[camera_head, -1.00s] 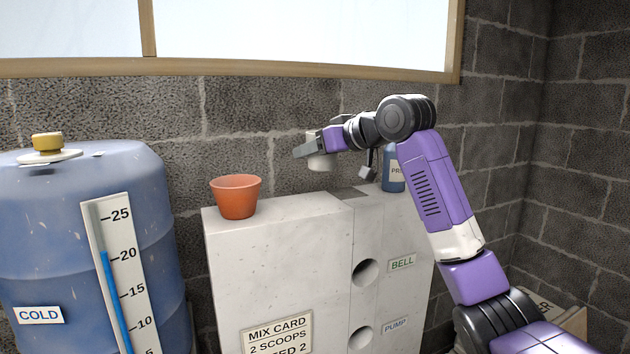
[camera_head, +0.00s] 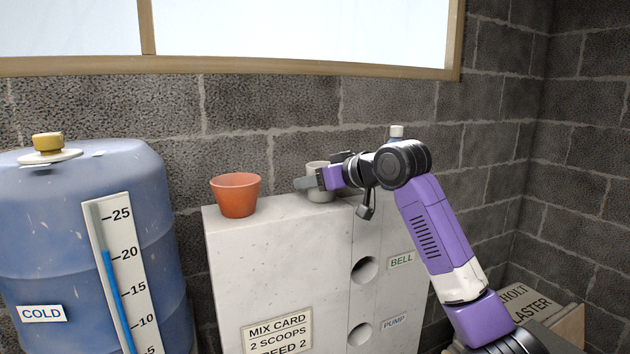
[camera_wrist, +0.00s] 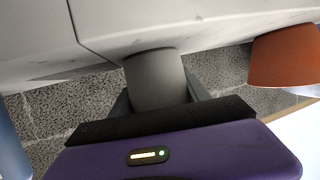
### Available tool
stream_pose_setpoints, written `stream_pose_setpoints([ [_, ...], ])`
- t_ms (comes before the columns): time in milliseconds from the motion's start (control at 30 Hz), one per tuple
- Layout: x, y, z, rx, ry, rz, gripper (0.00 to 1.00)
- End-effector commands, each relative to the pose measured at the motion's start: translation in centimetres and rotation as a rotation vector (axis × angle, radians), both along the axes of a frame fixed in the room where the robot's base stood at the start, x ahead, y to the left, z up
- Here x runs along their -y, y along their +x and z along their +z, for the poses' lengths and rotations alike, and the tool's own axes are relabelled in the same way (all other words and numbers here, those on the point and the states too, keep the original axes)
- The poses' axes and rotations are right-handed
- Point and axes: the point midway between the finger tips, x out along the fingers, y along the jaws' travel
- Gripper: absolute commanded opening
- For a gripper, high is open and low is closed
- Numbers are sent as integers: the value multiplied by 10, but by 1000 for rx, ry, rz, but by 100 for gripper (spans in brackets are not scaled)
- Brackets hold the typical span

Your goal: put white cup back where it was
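The white cup (camera_head: 320,190) is at the top of the pale block, to the right of the terracotta pot; it looks upright and at or very near the top surface. My gripper (camera_head: 310,183) reaches it from the right, with its fingers around the cup's sides. In the wrist view the cup (camera_wrist: 157,80) sits between the two dark fingers, its end against the pale surface. Whether the cup's base fully touches the block cannot be told.
The pale block (camera_head: 280,255) carries a terracotta pot (camera_head: 236,196), also in the wrist view (camera_wrist: 285,58). A blue bottle with a white cap (camera_head: 396,131) is mostly hidden behind my arm. A blue barrel (camera_head: 90,230) stands left. A block wall is behind.

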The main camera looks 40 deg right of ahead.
Motion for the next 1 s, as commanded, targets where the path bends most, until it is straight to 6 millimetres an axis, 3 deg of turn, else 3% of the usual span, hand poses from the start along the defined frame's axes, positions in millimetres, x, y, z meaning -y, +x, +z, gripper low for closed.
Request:
stream_pose_setpoints([
  [33,0,0,0,-1,0,0,64],
  [100,0,0,0,-1,0,0,76],
  [533,0,-5,3,0,0,0,76],
  [1000,-1,-88,33,2,-2,-2,76],
])
